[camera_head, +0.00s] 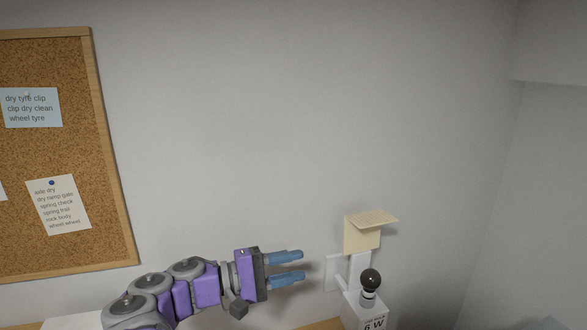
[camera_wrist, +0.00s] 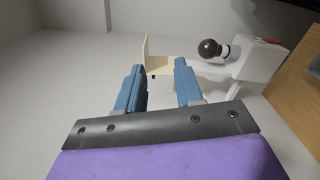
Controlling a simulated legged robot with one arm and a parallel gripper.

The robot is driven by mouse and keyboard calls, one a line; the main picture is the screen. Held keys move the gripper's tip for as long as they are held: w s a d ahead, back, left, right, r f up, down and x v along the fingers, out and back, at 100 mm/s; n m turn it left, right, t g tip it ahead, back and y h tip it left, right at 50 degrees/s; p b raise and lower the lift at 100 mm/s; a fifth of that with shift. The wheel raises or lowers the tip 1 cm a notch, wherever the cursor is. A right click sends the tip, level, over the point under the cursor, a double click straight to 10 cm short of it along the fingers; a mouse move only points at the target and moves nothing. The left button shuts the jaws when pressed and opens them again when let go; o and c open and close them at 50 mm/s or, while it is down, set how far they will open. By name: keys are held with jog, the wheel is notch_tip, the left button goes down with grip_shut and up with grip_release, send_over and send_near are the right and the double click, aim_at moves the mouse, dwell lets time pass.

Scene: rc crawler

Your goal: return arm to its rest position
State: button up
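My gripper (camera_head: 303,267) is at the end of my purple and grey arm, stretched to the right in the head view. Its two blue fingers are apart with nothing between them, and it also shows in the wrist view (camera_wrist: 157,75). In the head view the fingertips are left of a white box marked "6 W" (camera_head: 352,311) with a dark round bulb (camera_head: 370,281) on top. The fingers do not appear to touch anything.
A cork board (camera_head: 110,200) with paper notes hangs at left. A wooden surface (camera_wrist: 297,85) shows at right in the wrist view. The wall above my arm is clear.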

jog(key=s+d+f+m+g+y+b, duration=0.1)
jog(key=s+d+m+g+b, duration=0.15)
jog(key=d, duration=0.45)
jog(key=s+d+m+g+y+b, duration=0.1)
jog(key=s+d+g, duration=0.2)
jog(key=d, duration=0.5)
jog(key=s+d+f+m+g+y+b, duration=0.3)
jog(key=s+d+f+y+b, duration=0.2)
jog(key=s+d+f, duration=0.5)
jog(key=s+a+f+y+b, duration=0.3)
jog(key=s+a+f+y, duration=0.2)
jog(key=s+f, duration=0.4)
jog(key=s+a+f+t+y+b, duration=0.1)
jog(key=s+a+f+y+b, duration=0.2)
jog(key=s+f, duration=0.6)
jog(key=shift+s+a+y, duration=0.5)
jog(key=shift+a+y, duration=0.5)
jog(key=shift+y, duration=0.1)
